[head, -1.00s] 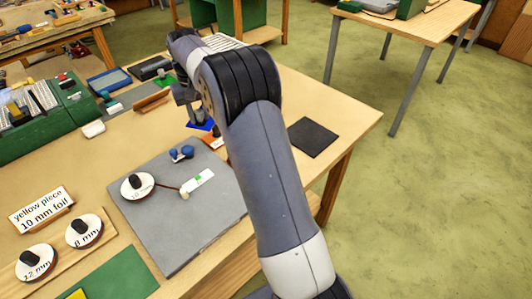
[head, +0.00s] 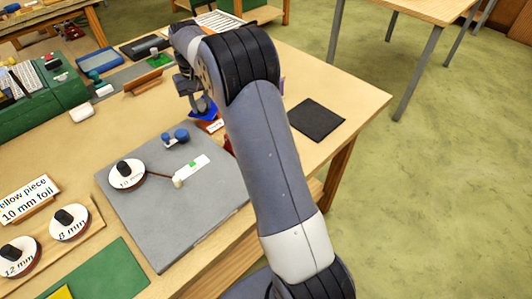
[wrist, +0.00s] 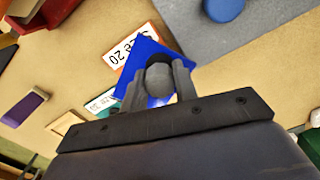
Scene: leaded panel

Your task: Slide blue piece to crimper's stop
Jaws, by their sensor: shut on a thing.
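The blue piece (wrist: 143,52) is a flat blue shape, seen in the wrist view between and beyond my fingers. My gripper (wrist: 158,82) is shut on it by a round grey knob, and the fingers hide part of the piece. In the head view my gripper (head: 190,93) is over the far part of the table, with the blue piece (head: 206,107) below it. Whether the piece touches the table is unclear. I cannot clearly identify the crimper or its stop. A device with blue round knobs (head: 175,137) stands on the grey board, nearer than the blue piece.
The grey board (head: 190,225) carries a 10 mm weight (head: 127,174) and a white strip with a green mark. A "Size 20" card (wrist: 131,46) lies beside the piece. A dark mat (head: 316,119) lies at right. A green rack (head: 40,120) stands at left.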

